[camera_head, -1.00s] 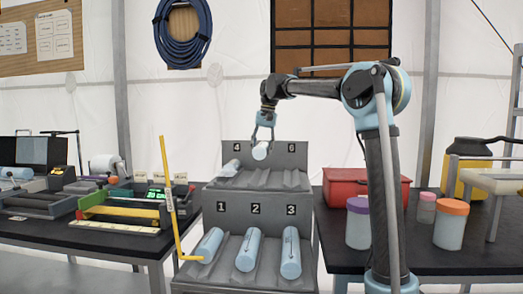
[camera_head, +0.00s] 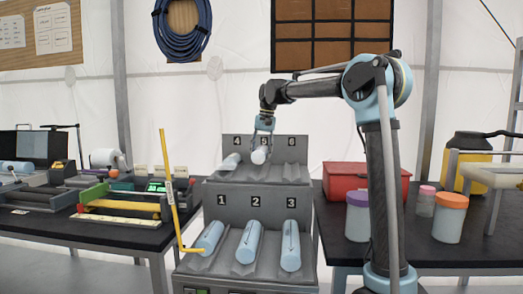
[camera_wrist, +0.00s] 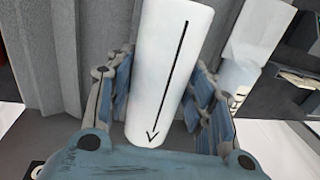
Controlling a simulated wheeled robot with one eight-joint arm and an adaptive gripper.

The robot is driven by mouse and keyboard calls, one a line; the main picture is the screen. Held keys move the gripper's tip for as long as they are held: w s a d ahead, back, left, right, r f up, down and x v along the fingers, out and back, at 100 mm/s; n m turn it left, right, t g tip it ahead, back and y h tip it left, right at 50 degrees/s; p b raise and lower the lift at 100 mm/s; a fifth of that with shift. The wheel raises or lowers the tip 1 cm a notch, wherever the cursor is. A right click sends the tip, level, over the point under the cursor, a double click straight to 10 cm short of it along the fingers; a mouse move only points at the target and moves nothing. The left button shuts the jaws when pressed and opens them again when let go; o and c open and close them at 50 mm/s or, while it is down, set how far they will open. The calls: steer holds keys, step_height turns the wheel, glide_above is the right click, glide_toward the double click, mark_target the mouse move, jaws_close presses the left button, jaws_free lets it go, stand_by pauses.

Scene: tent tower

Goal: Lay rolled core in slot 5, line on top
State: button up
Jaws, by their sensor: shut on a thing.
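My gripper (camera_head: 262,142) is shut on a pale rolled core (camera_head: 259,156) at the upper tier of the grey rack (camera_head: 257,202), at the middle slot between labels 4 and 6. The label there is hidden behind the gripper. In the wrist view the core (camera_wrist: 146,105) lies between the two blue fingers (camera_wrist: 162,110), and its black arrow line faces the camera. I cannot tell whether the core touches the slot floor.
Another core (camera_head: 231,162) lies in slot 4, and slot 6 (camera_head: 293,172) looks empty. Cores lie in slots 1 (camera_head: 209,237), 2 (camera_head: 249,243) and 3 (camera_head: 290,246). A yellow angled bar (camera_head: 171,195) stands at the rack's left. A red box (camera_head: 352,182) and jars stand right.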

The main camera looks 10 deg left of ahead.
steer(key=shift+f, duration=1.95)
steer(key=shift+f, duration=0.25)
steer(key=o, duration=1.6)
steer(key=r, duration=0.4)
steer(key=d+r, duration=0.1)
steer(key=r, duration=0.3)
steer(key=d+r, duration=0.1)
steer(key=r, duration=0.2)
steer(key=shift+w+r, duration=0.1)
steer(key=shift+r, duration=0.3)
